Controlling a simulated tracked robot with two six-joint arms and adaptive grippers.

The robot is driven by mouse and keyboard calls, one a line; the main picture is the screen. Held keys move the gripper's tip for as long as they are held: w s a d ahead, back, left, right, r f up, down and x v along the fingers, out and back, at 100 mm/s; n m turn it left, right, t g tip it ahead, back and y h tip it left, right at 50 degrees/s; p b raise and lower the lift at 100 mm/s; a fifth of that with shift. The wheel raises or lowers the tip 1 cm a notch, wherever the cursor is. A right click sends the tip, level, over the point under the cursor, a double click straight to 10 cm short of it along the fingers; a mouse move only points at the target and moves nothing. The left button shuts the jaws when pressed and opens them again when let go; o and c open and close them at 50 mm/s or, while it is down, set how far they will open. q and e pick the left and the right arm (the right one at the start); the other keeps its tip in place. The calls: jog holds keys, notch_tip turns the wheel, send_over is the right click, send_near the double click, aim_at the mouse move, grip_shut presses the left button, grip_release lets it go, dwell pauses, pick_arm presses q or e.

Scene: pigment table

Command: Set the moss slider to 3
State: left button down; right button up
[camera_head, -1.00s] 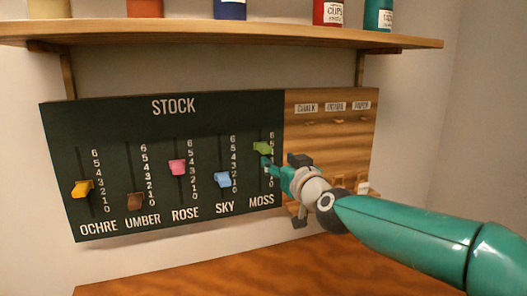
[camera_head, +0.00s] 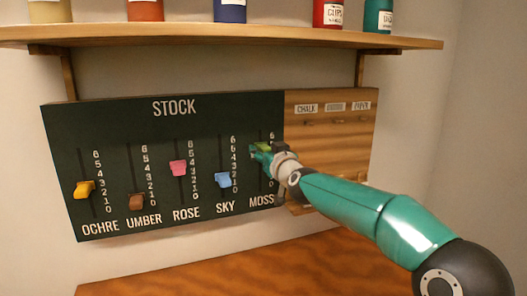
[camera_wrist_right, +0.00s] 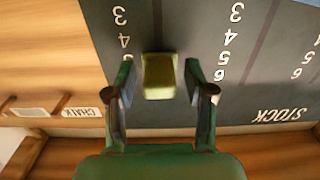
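The moss slider's green knob (camera_wrist_right: 159,75) sits on the rightmost track of the dark STOCK board (camera_head: 160,130), above the 4 mark; its exact value is hard to read. In the head view my gripper largely covers it. My right gripper (camera_head: 258,152) is at the knob. In the wrist view, my right gripper's two fingers (camera_wrist_right: 158,78) are spread on either side of the knob, with visible gaps on both sides. The gripper is open. My left gripper is not in view.
The sky (camera_head: 222,180), rose (camera_head: 178,168), umber (camera_head: 136,201) and ochre (camera_head: 85,189) sliders stand to the left. A wooden panel (camera_head: 340,150) with labels adjoins on the right. A shelf (camera_head: 230,38) with jars is above, a wooden surface (camera_head: 250,268) below.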

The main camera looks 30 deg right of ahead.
aim_at(260, 163)
grip_shut()
notch_tip(260, 163, down, 5)
jog(key=b, duration=0.4)
jog(key=shift+f+b, duration=0.1)
jog(key=shift+b, duration=0.2)
jog(key=shift+o, duration=1)
grip_release()
jog(key=shift+s, duration=0.15)
